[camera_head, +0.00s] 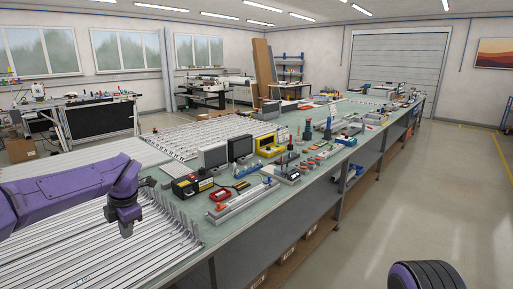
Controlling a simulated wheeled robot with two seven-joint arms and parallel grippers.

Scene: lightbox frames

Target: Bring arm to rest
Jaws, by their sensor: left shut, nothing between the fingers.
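My left arm is purple and comes in from the left edge, reaching over the near end of the long workbench (322,174). My left gripper (126,231) points down at the end of this arm, above a rack of pale metal profiles (70,262). It is shut and holds nothing. The fingertips are small and dark here, and the gap to the profiles is hard to judge. A rounded black and purple part of my body shows at the bottom right. My right gripper is not in view.
Upright prongs (178,222) stand close right of the left gripper. Dark boxes (240,147), a yellow device (266,145) and a grey rail (243,203) crowd the bench beyond. The floor (440,185) right of the bench is clear.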

